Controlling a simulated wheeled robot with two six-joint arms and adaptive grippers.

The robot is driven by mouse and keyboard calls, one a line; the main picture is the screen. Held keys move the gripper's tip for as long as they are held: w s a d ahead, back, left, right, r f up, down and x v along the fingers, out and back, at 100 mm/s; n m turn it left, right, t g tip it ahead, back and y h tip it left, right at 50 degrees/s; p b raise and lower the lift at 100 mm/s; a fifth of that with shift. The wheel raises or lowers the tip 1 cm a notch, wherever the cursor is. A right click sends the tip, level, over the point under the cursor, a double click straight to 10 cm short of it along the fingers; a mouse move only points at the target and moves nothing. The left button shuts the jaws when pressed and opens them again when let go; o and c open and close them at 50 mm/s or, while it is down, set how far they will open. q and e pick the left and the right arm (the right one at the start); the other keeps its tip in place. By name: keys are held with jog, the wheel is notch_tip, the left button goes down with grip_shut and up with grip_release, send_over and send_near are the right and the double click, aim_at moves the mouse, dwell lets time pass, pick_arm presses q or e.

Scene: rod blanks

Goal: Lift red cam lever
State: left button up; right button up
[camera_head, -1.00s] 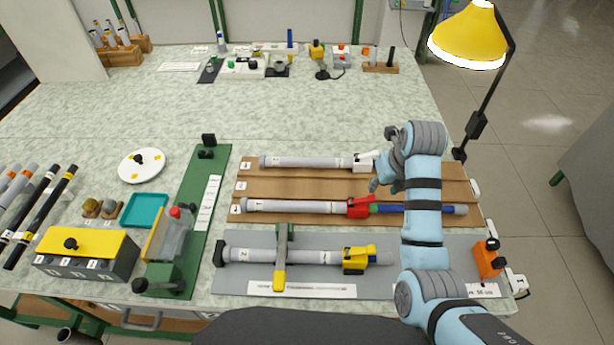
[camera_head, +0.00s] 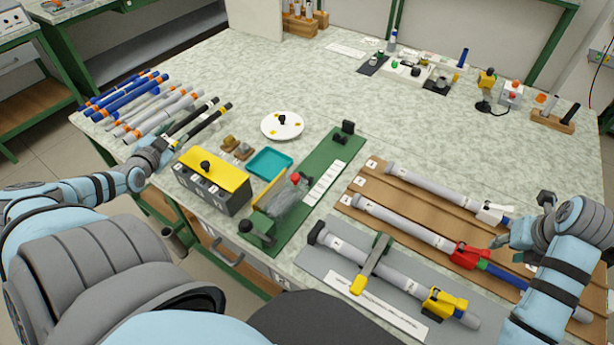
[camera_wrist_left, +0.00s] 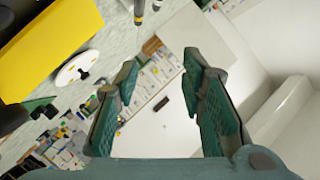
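The red cam lever (camera_head: 470,255) sits on a grey tube (camera_head: 405,222) with a blue section on its other side, lying in a brown board (camera_head: 372,203) at the right. My right gripper (camera_head: 515,225) is just above and right of the red lever, apart from it as far as I can tell. Its fingers are small and partly hidden by the wrist. My left gripper (camera_head: 160,150) is at the table's left edge, near the dark rods. In the left wrist view its two fingers (camera_wrist_left: 160,75) are spread, with nothing between them.
A tube with a white lever (camera_head: 490,212) lies behind; one with a yellow lever (camera_head: 440,302) lies in front on a grey mat. A green fixture (camera_head: 325,165), yellow-topped box (camera_head: 212,170), teal tray (camera_head: 270,163) and several rods (camera_head: 150,100) occupy the left.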

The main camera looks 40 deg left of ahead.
pick_arm(q)
jog(key=w+d+r+n+h, duration=0.1)
jog(key=w+r+n+h, duration=0.15)
jog(key=w+r, duration=0.5)
jog(key=w+a+r+n+g+y, duration=0.2)
jog(key=w+a+r+n+y, duration=0.25)
jog(key=r+n, duration=0.3)
jog(key=m+g+h, duration=0.8)
jog(key=m+h, duration=0.1)
jog(key=m, duration=1.6)
send_near(380, 210)
jog(key=x, duration=1)
